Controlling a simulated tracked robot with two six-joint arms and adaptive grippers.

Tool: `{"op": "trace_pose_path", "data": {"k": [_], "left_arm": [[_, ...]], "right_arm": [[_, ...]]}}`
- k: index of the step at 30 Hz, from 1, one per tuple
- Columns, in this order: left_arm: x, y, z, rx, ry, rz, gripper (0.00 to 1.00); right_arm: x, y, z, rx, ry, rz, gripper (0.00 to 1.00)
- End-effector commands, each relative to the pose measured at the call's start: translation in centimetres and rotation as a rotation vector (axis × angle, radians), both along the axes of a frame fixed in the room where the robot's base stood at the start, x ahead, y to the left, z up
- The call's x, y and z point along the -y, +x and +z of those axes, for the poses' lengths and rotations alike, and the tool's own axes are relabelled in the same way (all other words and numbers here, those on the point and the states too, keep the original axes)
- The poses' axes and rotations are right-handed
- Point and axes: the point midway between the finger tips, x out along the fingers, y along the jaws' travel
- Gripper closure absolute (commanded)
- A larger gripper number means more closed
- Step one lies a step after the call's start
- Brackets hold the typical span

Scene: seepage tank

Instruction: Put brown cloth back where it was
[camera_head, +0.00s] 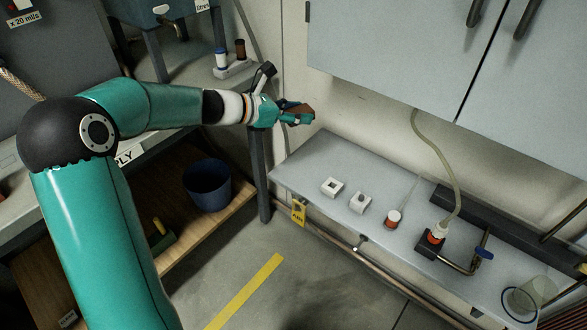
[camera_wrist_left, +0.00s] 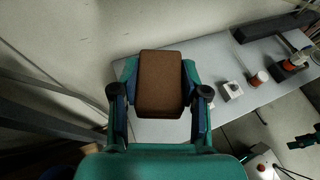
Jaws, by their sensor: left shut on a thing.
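The brown cloth (camera_wrist_left: 160,82) is a folded rectangular block in the left wrist view. It also shows as a small brown piece at the gripper tip in the head view (camera_head: 304,109). My left gripper (camera_wrist_left: 160,94) is shut on it, with one finger on each side. In the head view, my left gripper (camera_head: 297,114) holds the cloth in the air near the wall, above the far left end of the grey bench (camera_head: 300,167). My right gripper cannot be made out in the head view.
Two small white blocks (camera_head: 332,187) (camera_head: 360,202), a small jar (camera_head: 393,218), a valve with a hose (camera_head: 438,232) and a glass beaker (camera_head: 527,296) stand on the bench. Grey cabinets (camera_head: 400,45) hang above. The bench's left end is clear.

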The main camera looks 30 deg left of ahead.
Motion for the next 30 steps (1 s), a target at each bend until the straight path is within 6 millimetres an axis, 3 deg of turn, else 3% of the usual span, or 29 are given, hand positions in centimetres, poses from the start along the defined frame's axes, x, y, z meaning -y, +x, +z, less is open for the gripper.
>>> {"op": "trace_pose_path", "data": {"k": [1,12,30], "left_arm": [[0.1,0.0,-1.9,-0.006,-0.003,0.0,0.88],[0.1,0.0,-11.3,-0.004,-0.003,0.0,0.88],[0.0,0.0,-17.8,-0.002,-0.001,0.001,0.88]], "right_arm": [[0.0,0.0,-0.9,0.0,0.0,0.0,0.21],[0.0,0.0,-4.0,0.0,0.0,0.0,0.21],[0.0,0.0,-5.8,0.0,0.0,0.0,0.21]]}}
